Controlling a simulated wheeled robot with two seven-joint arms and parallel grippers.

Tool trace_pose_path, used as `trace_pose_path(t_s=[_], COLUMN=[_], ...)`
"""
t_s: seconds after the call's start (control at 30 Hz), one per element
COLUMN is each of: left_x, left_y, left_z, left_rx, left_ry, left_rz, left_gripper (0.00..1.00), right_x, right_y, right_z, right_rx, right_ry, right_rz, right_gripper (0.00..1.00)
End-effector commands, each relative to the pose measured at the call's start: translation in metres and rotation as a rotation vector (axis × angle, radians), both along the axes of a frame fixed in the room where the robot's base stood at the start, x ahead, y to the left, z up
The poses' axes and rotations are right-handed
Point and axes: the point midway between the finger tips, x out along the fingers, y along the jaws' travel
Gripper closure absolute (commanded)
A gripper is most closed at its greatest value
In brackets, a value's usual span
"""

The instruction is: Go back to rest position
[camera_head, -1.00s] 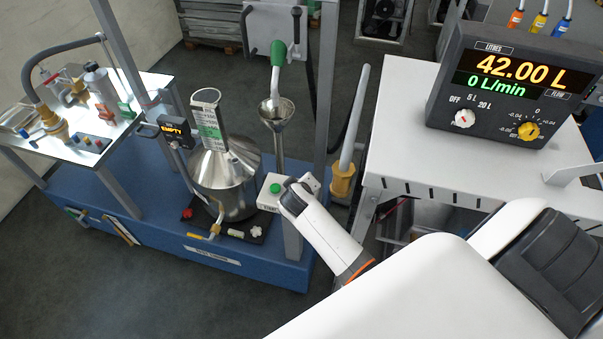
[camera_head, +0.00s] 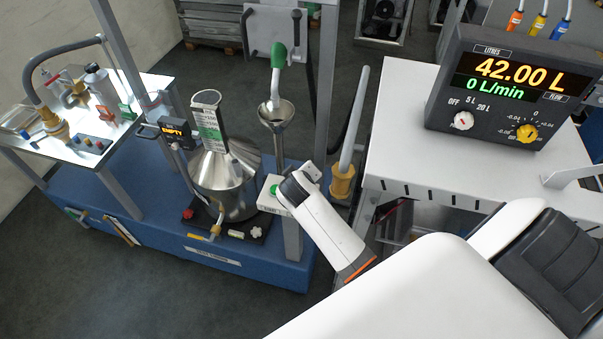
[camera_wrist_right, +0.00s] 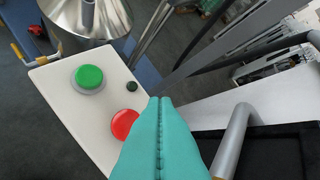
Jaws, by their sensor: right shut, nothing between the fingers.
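My right arm (camera_head: 330,235) reaches in from the lower right of the head view. Its dark wrist end is beside the white button box (camera_head: 268,203), and the fingers are hidden there. In the right wrist view the teal fingers of my right gripper (camera_wrist_right: 166,100) are closed together with nothing between them. They are beside the red button (camera_wrist_right: 124,124) and overlap its edge in the picture. The green button (camera_wrist_right: 89,77) is farther left on the same box. I cannot tell whether the fingers touch the box. My left gripper is not in view.
A steel measuring can (camera_head: 225,190) and a funnel with a green-handled nozzle (camera_head: 277,110) stand on the blue base (camera_head: 150,225). A grey post (camera_head: 325,90) rises close to my wrist. The white table (camera_head: 400,150) carries a display reading 42.00 L (camera_head: 515,85).

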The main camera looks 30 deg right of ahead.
Motion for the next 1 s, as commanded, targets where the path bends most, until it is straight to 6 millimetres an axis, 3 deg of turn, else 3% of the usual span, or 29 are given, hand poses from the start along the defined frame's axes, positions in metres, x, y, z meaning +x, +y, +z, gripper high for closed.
trace_pose_path(t_s=[0.57,0.67,0.9,1.0], left_x=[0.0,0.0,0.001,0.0], left_y=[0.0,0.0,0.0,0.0], left_z=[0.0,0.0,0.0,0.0], left_rx=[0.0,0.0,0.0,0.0], left_ry=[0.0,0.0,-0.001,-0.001], left_rz=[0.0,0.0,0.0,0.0], left_gripper=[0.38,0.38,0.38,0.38], right_x=[-0.005,-0.028,-0.13,-0.161], right_y=[0.002,0.009,0.051,0.065], right_z=[-0.001,-0.005,-0.002,0.004], right_rx=[0.008,0.048,0.235,0.294], right_ry=[0.005,0.031,0.153,0.194], right_rz=[0.001,0.001,0.03,0.047], right_gripper=[1.0,1.0,1.0,1.0])
